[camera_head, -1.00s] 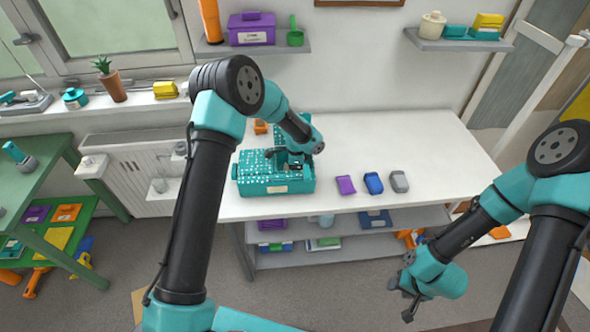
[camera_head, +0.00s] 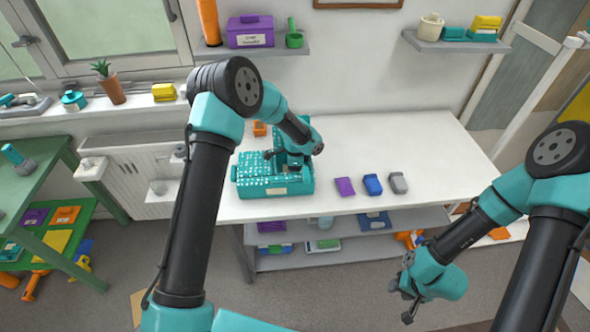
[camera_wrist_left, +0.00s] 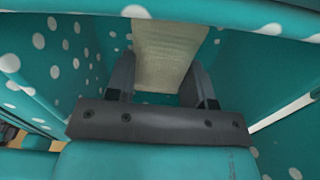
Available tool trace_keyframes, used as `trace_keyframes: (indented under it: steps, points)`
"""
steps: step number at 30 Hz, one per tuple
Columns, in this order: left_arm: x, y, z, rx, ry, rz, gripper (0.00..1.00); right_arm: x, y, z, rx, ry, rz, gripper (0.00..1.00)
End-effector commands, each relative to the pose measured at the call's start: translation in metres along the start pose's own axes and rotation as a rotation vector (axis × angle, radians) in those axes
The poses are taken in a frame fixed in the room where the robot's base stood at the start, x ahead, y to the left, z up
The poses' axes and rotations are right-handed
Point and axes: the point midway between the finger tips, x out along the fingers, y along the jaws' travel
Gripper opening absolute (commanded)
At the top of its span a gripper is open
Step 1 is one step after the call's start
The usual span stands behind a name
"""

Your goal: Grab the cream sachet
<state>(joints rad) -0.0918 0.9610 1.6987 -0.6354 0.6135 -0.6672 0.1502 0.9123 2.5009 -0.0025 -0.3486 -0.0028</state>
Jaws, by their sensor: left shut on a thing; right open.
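The cream sachet (camera_wrist_left: 168,50) shows in the left wrist view as a pale, textured strip inside the white-dotted teal box (camera_wrist_left: 60,65). My left gripper (camera_wrist_left: 163,82) is shut on it, one dark finger on each side. In the head view the same box (camera_head: 262,189) stands open at the table's left front, and my left gripper (camera_head: 295,164) reaches down into its right part. The sachet is hidden there. My right gripper (camera_head: 407,300) is open and empty, low in front of the table.
A purple packet (camera_head: 345,187), a blue packet (camera_head: 372,184) and a grey packet (camera_head: 398,183) lie in a row right of the box. A small orange item (camera_head: 260,129) is behind the box. The white table (camera_head: 430,140) is clear at the back and right.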

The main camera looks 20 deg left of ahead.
Motion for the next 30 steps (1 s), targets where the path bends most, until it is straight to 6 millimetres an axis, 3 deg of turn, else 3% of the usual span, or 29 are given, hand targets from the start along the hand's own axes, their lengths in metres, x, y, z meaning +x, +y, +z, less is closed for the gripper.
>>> trace_keyframes:
  steps: [18, 30]
  points:
    - [-0.091, 0.0, 0.0, 0.0, 0.001, -0.002, 0.25, 0.0, 0.0, 0.0, 0.0, 0.0, 0.0, 0.43]
    - [-0.097, 0.0, 0.0, 0.0, 0.0, 0.0, 0.25, 0.0, 0.0, 0.0, 0.0, 0.0, 0.0, 0.43]
